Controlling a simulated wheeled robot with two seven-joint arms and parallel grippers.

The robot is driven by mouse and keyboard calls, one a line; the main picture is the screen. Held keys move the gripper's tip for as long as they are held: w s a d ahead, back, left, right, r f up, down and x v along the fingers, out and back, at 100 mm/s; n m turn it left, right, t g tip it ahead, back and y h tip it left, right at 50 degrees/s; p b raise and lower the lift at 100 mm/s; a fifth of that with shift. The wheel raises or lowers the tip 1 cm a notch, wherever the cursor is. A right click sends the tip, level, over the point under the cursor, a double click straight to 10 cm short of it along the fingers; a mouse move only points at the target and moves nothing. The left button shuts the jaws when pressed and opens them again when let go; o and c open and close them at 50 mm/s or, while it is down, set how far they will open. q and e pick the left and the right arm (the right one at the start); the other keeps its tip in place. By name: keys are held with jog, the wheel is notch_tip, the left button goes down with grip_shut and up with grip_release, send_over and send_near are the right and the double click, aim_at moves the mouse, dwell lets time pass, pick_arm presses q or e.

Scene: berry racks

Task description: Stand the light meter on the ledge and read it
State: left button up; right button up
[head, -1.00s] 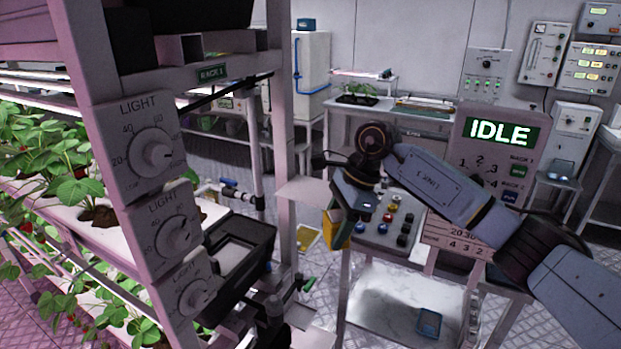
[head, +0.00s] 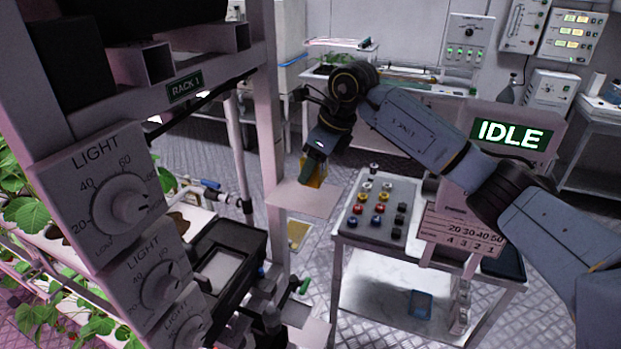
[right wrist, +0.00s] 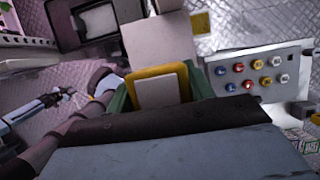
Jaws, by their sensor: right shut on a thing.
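The light meter (head: 316,178) is a yellow block; the right wrist view shows its yellow rim and pale blank side (right wrist: 160,90). My right gripper (head: 314,166) is shut on it, with green fingers on either side. In the head view the meter appears just above the far edge of the ledge (head: 303,200), a flat pale plate beside the rack post. In the right wrist view the ledge (right wrist: 158,42) lies just beyond the meter; I cannot tell whether they touch. The meter's reading is not visible. My left gripper is not in view.
Rack 1 (head: 185,90) stands at left with several LIGHT dials (head: 130,205). A black tray (head: 245,240) sits beside its post. A button console (head: 352,235) and a display reading IDLE (head: 511,133) stand to the right. Floor shows between rack and console.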

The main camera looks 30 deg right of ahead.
aim_at(312, 181)
jog(key=shift+a+f, duration=0.1)
jog(key=shift+f, duration=0.6)
notch_tip(312, 181, down, 2)
jog(key=shift+f, duration=0.25)
jog(key=shift+w+f, duration=0.1)
jog(key=shift+f, duration=0.1)
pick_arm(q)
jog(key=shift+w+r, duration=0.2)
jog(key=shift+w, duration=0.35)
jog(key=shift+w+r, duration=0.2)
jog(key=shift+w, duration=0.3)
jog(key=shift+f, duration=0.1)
pick_arm(e)
jog(key=o, duration=0.6)
jog(key=shift+f, duration=0.2)
jog(key=o, duration=0.4)
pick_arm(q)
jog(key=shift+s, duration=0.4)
pick_arm(e)
jog(key=shift+o, duration=0.2)
